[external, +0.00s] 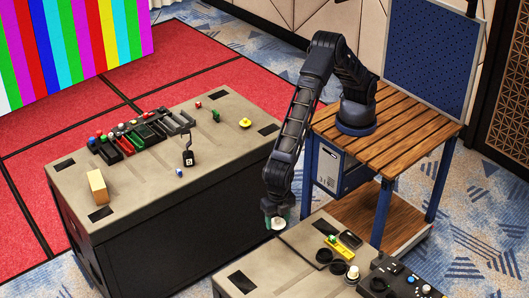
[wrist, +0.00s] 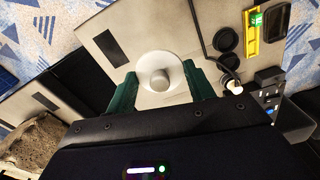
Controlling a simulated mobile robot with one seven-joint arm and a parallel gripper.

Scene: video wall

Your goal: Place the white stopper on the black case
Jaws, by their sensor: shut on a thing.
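My gripper (external: 276,212) hangs above the left end of the near table, its green fingers shut on the white stopper (external: 277,224). In the wrist view the round white stopper (wrist: 159,73) sits between the two green fingertips, with the pale tabletop behind it. A flat black case (external: 352,239) lies on the near table, right of the gripper, beside a yellow tool. In the wrist view this dark case (wrist: 301,20) shows at the top right. I cannot tell for sure that it is the task's case. The gap between stopper and tabletop is unclear.
The near table (external: 287,265) also holds a yellow level-like tool (external: 338,247), black round lids (external: 323,255), a small white-topped item (external: 352,272) and a black control box (external: 398,279). A larger table (external: 221,132) with small parts stands behind left, across a gap.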

